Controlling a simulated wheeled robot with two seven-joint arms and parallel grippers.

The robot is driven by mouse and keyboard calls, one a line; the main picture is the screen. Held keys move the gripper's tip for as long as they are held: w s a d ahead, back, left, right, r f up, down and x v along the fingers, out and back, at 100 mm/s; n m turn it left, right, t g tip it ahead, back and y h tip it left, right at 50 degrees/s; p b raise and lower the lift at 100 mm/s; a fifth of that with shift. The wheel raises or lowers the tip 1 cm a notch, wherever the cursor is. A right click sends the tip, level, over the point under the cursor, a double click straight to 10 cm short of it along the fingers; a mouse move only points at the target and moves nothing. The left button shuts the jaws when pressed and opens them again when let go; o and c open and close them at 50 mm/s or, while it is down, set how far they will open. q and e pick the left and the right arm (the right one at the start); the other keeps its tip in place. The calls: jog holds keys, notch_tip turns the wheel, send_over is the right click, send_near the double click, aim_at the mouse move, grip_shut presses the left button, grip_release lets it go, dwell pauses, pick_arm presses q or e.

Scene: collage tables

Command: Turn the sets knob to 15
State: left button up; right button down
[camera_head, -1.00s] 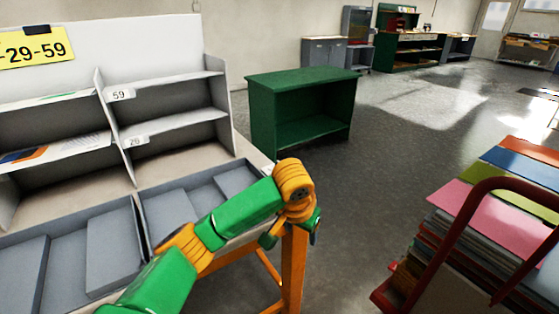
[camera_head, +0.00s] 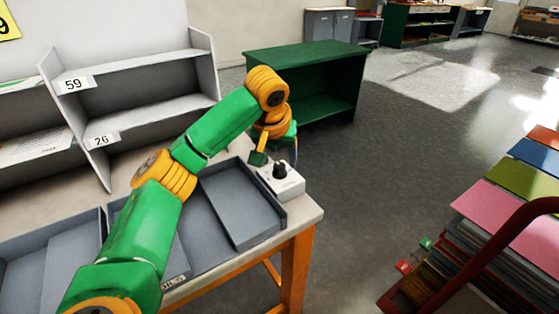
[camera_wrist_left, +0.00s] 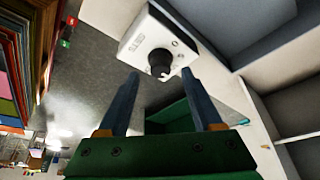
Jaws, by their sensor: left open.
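The sets knob (camera_head: 280,171) is a black dial on a small white box (camera_head: 288,187) at the right corner of the table. My left gripper (camera_head: 275,158) is open just above and behind the knob in the head view. In the left wrist view its two blue-grey fingers (camera_wrist_left: 160,76) point at the knob, one on either side, with gaps. The dial's number setting is too small to read. My right gripper is not in view.
Grey trays (camera_head: 226,160) lie on the table left of the box. A white shelf (camera_head: 147,62) with tags 59 and 26 stands behind them. A green cabinet (camera_head: 315,60) stands beyond the table. A cart of coloured boards (camera_head: 500,205) is at right, with open floor between.

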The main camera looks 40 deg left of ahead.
pick_arm(q)
jog(key=x, duration=0.2)
jog(key=shift+w+a+f, duration=0.2)
jog(key=shift+w+f, duration=0.05)
jog(key=shift+f, duration=0.05)
jog(key=shift+s+d+r, duration=0.1)
jog(key=shift+s+r, duration=0.05)
jog(key=shift+c, duration=0.7)
grip_shut()
jog(key=shift+r+m+p, duration=0.2)
jog(key=shift+m+p, duration=0.1)
jog(key=shift+p, duration=0.3)
jog(key=m+h+p, duration=0.1)
jog(key=m+p, duration=0.2)
jog(key=p, duration=0.2)
jog(key=m+h+p, duration=0.1)
jog(key=m+p, duration=0.2)
jog(key=p, duration=0.2)
jog(key=shift+r+h+p, duration=0.1)
jog(key=shift+h+p, duration=0.25)
jog(key=shift+h, duration=0.05)
jog(key=shift+a+f+m+h+p, duration=0.1)
jog(key=shift+m+h+p, duration=0.1)
jog(key=shift+m+p, duration=0.3)
jog(key=shift+a+f+m+h+p, duration=0.2)
jog(key=shift+m+p, duration=0.2)
jog(key=shift+m, duration=0.2)
